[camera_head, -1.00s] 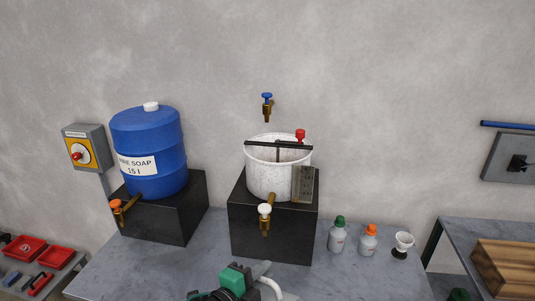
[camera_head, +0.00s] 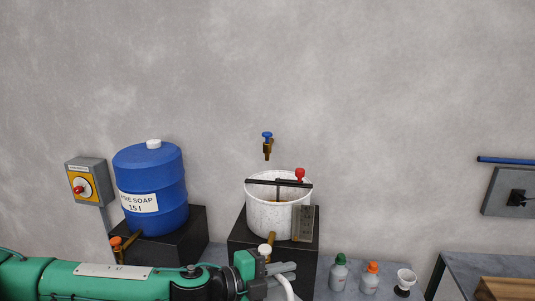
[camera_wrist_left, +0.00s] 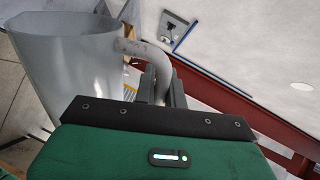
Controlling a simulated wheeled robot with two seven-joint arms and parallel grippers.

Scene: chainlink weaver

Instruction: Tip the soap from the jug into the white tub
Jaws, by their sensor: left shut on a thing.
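The white tub (camera_head: 262,219) stands on a black block in the head view, with a dark bar across its open top and a red knob at the rim. My left gripper (camera_head: 283,270) is low in front of the tub's block. It is shut on the handle of the jug, whose pale curved handle (camera_head: 289,288) shows at the bottom edge. In the left wrist view the pale grey jug (camera_wrist_left: 65,75) hangs beside my left gripper (camera_wrist_left: 158,85). Its soap cannot be made out. My right gripper is not in view.
A blue soap drum (camera_head: 160,180) with an orange-handled tap (camera_head: 117,243) stands on another block at the left. A blue-handled tap (camera_head: 267,142) juts from the wall above the tub.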

